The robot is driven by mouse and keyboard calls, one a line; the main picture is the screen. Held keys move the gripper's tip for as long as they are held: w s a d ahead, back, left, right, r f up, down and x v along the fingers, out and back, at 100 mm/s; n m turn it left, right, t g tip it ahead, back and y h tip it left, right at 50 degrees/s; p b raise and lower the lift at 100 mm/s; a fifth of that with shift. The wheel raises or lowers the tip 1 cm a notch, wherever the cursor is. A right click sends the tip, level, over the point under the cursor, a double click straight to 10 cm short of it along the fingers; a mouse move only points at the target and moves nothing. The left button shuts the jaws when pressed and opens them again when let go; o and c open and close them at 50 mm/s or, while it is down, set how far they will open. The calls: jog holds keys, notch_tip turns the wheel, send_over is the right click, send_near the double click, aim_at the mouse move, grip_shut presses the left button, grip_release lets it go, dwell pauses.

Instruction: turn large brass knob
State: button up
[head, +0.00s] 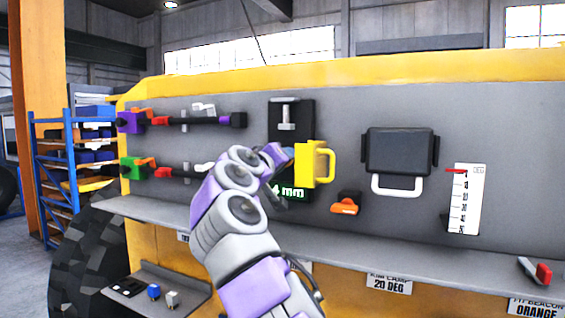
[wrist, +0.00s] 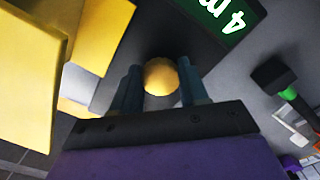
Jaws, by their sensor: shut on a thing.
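The brass knob (wrist: 160,77) is a round, gold-coloured end in the wrist view, in front of a dark plate. My gripper (wrist: 162,88) has one finger on each side of it and is shut on it. In the head view my gripper (head: 284,154) reaches the dark panel, just left of a yellow handle block (head: 314,164). There the knob is hidden behind my gripper and arm.
The yellow handle stands close on the right of my gripper. A metal clamp-like part (head: 287,113) is above it. An orange-and-black part (head: 346,203), a black box (head: 399,152) and a white scale (head: 467,198) are further right. Two dark bars (head: 205,121) with coloured ends are left. A grey ledge (head: 400,246) runs below.

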jog(key=shift+w+f, duration=0.15)
jog(key=shift+f, duration=0.2)
jog(key=o, duration=0.7)
jog(key=shift+c, duration=0.2)
jog(key=o, duration=0.4)
jog(key=shift+w+a+r, duration=0.1)
jog(key=shift+a, duration=0.05)
jog(key=shift+r, duration=0.15)
jog(key=shift+s, duration=0.2)
jog(key=b+v, duration=0.2)
jog(key=v, duration=1.5)
jog(key=shift+a, duration=0.2)
